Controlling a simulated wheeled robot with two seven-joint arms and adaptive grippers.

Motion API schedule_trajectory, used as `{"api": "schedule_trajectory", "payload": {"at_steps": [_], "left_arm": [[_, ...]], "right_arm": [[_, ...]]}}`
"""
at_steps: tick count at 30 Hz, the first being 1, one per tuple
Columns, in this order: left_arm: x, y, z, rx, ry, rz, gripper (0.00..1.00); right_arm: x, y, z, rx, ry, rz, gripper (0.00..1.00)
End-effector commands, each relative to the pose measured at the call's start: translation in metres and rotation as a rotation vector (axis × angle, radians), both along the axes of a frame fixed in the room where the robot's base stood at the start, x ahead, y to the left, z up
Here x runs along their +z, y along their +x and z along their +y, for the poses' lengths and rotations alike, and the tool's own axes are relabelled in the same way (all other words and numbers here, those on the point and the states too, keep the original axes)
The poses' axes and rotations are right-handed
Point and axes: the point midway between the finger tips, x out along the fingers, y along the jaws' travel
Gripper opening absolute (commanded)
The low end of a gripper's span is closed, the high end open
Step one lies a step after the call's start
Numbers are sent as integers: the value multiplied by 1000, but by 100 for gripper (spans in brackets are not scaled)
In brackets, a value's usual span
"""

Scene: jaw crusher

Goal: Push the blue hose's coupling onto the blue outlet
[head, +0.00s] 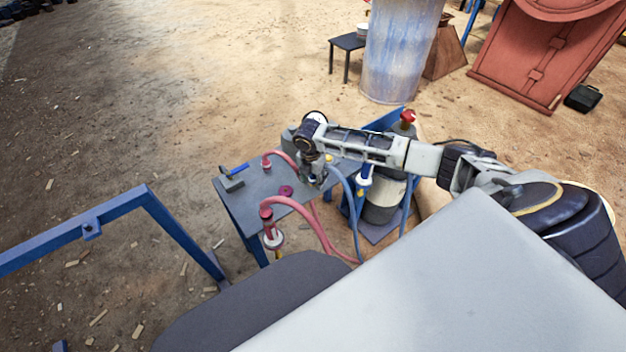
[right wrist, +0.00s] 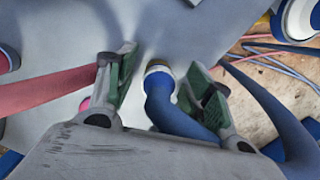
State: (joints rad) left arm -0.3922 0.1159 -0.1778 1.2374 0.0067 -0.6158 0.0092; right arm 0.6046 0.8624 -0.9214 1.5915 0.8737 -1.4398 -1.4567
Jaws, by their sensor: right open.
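My right gripper (head: 314,172) is over the small grey table. In the right wrist view its fingers (right wrist: 160,85) are open, one on each side of the blue hose's end. The hose's coupling (right wrist: 158,68), with a cream collar, sits between the fingers with a gap on both sides. The blue hose (head: 346,190) arcs right and down off the table. A blue upright fitting with a white band (head: 364,180), apparently the blue outlet, stands right of the gripper. A similar white and blue fitting shows in the right wrist view (right wrist: 298,18). My left gripper is not in view.
The grey table (head: 236,204) also carries a blue-handled tool (head: 232,178) and a magenta ring (head: 286,191). A red hose (head: 306,212) runs from a red coupling on a white-banded fitting (head: 272,238). A blue rail (head: 110,212) stands at left. A red-topped drum assembly (head: 384,205) is at right.

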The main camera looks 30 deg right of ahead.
Motion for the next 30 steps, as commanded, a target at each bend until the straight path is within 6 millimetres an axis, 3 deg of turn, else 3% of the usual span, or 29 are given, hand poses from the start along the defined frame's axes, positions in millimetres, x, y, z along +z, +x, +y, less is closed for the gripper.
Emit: {"api": "schedule_trajectory", "payload": {"at_steps": [8,19,30], "left_arm": [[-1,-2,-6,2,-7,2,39],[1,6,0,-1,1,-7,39],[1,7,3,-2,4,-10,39]], "right_arm": [[0,0,0,0,0,1,52],[0,0,0,-1,0,1,7],[3,0,0,-1,-1,-1,7]]}}
